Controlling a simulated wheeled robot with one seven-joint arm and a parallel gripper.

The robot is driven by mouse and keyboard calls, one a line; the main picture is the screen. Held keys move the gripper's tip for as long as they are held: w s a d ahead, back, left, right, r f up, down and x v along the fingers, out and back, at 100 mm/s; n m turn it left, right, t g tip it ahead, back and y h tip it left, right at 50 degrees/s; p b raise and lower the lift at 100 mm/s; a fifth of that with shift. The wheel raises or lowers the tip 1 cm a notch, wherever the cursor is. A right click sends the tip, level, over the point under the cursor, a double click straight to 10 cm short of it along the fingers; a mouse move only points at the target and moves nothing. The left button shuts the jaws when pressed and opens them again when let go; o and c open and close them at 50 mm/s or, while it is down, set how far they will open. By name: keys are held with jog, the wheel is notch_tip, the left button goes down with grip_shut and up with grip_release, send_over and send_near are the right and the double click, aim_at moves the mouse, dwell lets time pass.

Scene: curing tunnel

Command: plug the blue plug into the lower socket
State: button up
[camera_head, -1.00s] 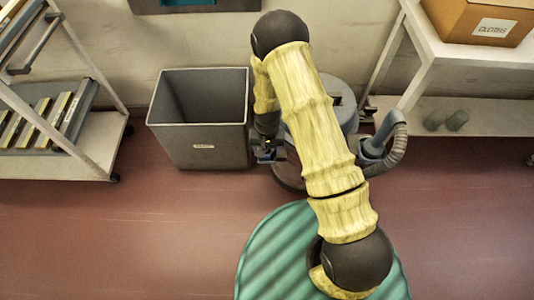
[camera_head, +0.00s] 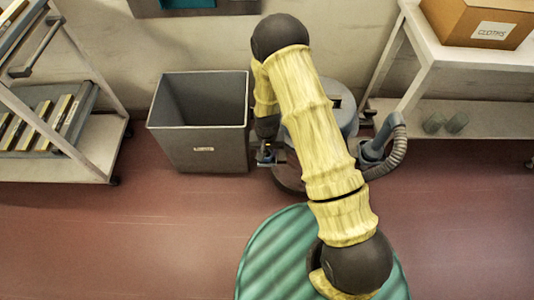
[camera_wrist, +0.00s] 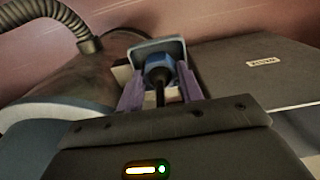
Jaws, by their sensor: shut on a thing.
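The blue plug (camera_wrist: 158,68) sits between the purple fingers of my gripper (camera_wrist: 160,82) in the wrist view. The fingers are shut on it, and a dark cable runs from it towards the wrist. A pale grey plate lies just beyond the plug; I cannot tell whether they touch. In the head view my gripper (camera_head: 267,158) is small, beside the right wall of the grey bin, with a speck of blue at it. The lower socket cannot be made out in either view.
The open grey bin (camera_head: 205,150) stands left of my gripper. A round vacuum-like machine (camera_head: 345,115) with a ribbed hose (camera_head: 393,155) is close behind and right. A shelf rack (camera_head: 95,150) stands left, a white table (camera_head: 460,55) with a carton (camera_head: 485,22) right. Red floor is clear left.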

aim_at(268, 153)
notch_tip(268, 153, up, 10)
jog(key=p, duration=0.2)
jog(key=shift+d, duration=0.15)
dwell(0.6)
